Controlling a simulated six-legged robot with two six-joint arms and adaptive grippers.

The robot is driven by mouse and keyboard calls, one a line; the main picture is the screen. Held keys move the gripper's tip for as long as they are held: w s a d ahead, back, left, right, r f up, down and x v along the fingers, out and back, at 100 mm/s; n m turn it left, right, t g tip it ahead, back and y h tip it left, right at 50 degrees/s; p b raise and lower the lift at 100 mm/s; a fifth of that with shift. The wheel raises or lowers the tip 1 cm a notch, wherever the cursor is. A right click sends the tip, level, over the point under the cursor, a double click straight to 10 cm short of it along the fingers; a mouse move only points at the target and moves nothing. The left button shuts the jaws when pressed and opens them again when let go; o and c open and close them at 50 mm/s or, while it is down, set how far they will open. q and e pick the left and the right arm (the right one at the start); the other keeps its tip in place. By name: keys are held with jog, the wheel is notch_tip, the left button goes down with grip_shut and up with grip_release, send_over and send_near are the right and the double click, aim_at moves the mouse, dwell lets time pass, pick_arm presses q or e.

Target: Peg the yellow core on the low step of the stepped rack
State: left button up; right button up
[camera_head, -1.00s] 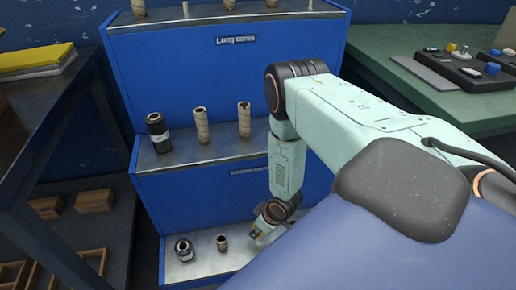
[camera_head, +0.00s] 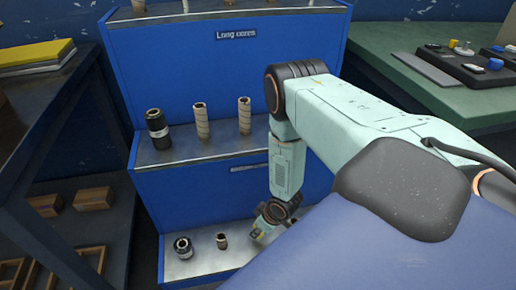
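The blue stepped rack (camera_head: 215,190) stands ahead, with a grey low step (camera_head: 205,262) at its bottom. On the low step, a short dark core with a pale band (camera_head: 183,248) and a small brown core (camera_head: 222,241) stand upright at the left. My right arm reaches down from the right, and my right gripper (camera_head: 261,235) is just right of the brown core, low over the step. Its fingers are small and partly hidden by the wrist; I cannot tell whether they are open or shut. No yellow core can be made out clearly. My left gripper is out of view.
The middle step holds a dark banded core (camera_head: 158,131) and two tall brown cores (camera_head: 202,121) (camera_head: 244,116). A dark shelf unit (camera_head: 60,130) stands at left, with wooden boxes (camera_head: 93,198) below. A green table (camera_head: 440,75) is at right.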

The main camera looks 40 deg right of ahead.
jog(key=shift+f, duration=0.3)
dwell(0.4)
jog(key=shift+f+b, duration=0.35)
jog(key=shift+b, duration=0.15)
jog(key=shift+f+b, duration=0.65)
jog(key=shift+f, duration=0.05)
jog(key=o, duration=0.9)
jog(key=shift+o, duration=0.2)
jog(key=o, duration=0.5)
jog(key=shift+r, duration=0.15)
